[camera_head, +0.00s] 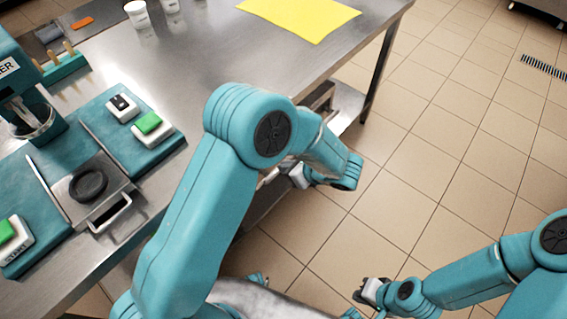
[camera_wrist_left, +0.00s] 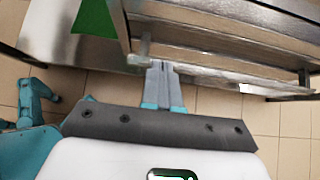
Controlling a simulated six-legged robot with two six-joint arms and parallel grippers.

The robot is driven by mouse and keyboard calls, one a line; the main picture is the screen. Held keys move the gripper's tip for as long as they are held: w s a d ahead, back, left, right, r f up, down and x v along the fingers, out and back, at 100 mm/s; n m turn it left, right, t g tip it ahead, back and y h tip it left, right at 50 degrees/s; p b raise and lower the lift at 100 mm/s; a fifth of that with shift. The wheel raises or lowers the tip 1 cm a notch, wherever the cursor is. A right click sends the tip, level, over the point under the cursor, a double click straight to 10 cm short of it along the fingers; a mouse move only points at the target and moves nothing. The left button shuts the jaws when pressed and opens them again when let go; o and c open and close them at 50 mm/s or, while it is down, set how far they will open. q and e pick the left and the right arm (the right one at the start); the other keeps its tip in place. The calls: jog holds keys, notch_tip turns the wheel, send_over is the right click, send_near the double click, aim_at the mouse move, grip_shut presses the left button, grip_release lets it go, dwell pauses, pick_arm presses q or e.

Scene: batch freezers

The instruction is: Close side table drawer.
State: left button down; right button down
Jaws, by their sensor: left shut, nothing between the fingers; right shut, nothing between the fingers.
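The steel side table (camera_head: 215,75) fills the upper left of the head view. A metal drawer part (camera_head: 318,97) shows under its right edge, mostly hidden behind my left arm, so I cannot tell how far it stands out. In the left wrist view, long metal panels and a rail (camera_wrist_left: 225,70) of the table's underside or drawer run across the top. My left gripper (camera_head: 297,177) is shut and empty beside the table; its fingertips (camera_wrist_left: 162,66) are close to the metal edge, and contact is unclear. My right gripper (camera_head: 366,291) is shut and empty over the floor.
On the table are a yellow sheet (camera_head: 300,14), white cups (camera_head: 137,12), a teal machine (camera_head: 25,85) and a green button box (camera_head: 150,125). A green patch (camera_wrist_left: 93,20) shows in the wrist view. Open tiled floor (camera_head: 450,130) lies to the right.

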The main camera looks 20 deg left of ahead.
pick_arm(q)
jog(key=p+v, duration=0.1)
jog(key=v, duration=0.9)
jog(key=shift+s+d, duration=0.15)
jog(key=shift+d, duration=0.25)
jog(key=s+a+f+n+g+h+p, duration=0.1)
jog(key=s+f+n+h+p, duration=0.3)
jog(key=s+n, duration=0.5)
jog(key=s+f+n+g+h+p, duration=0.1)
jog(key=s+f+n+h+p, duration=0.3)
jog(key=n, duration=1)
jog(key=s+h+p, duration=0.3)
jog(key=s+h, duration=0.2)
jog(key=shift+a+p, duration=0.35)
jog(key=shift+a, duration=0.05)
jog(key=shift+f, duration=0.1)
